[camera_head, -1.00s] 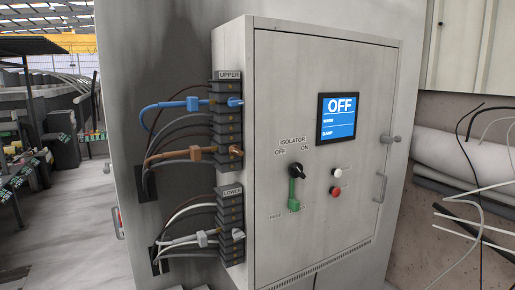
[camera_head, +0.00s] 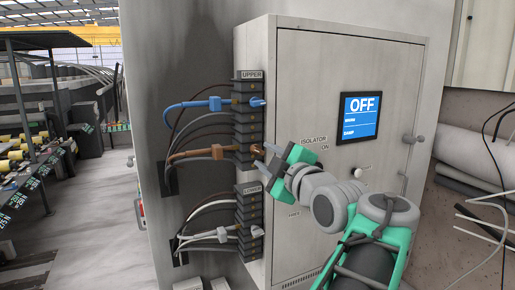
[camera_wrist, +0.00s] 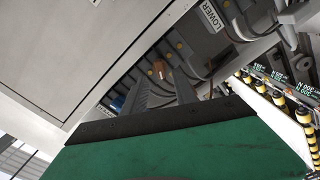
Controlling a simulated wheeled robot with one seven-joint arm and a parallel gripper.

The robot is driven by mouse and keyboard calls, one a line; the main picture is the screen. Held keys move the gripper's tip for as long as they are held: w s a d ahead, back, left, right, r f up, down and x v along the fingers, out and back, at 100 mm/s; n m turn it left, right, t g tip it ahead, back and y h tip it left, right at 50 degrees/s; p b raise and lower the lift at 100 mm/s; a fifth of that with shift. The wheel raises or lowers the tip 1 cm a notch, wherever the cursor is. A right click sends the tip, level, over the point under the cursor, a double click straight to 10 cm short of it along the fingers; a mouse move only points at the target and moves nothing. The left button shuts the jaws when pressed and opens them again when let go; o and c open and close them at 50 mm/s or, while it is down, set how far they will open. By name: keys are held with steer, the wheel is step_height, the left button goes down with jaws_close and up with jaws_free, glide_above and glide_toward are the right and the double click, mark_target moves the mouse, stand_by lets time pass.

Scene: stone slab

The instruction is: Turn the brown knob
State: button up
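The brown knob (camera_head: 257,150) sticks out at the right end of the brown row on the upper terminal block (camera_head: 247,131). The matching brown cable connector (camera_head: 206,153) is plugged in on the left side. My gripper (camera_head: 265,157) is right in front of the knob, its fingers pointing left at the block. In the wrist view the two grey fingers (camera_wrist: 162,84) are apart, and a brown piece (camera_wrist: 159,69), seemingly the knob, shows between and beyond their tips. No contact can be made out.
The blue connector (camera_head: 215,104) and blue knob (camera_head: 258,102) are above. The lower block (camera_head: 249,215) with a white connector (camera_head: 221,234) is below. The cabinet door (camera_head: 330,55) has a screen (camera_head: 360,117) reading OFF.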

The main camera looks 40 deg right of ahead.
mark_target(258, 151)
steer(key=p+x, duration=0.2)
steer(key=x, duration=0.3)
steer(key=shift+r, duration=0.1)
steer(key=shift+w+d, duration=0.1)
steer(key=shift+w, duration=0.25)
jaws_close()
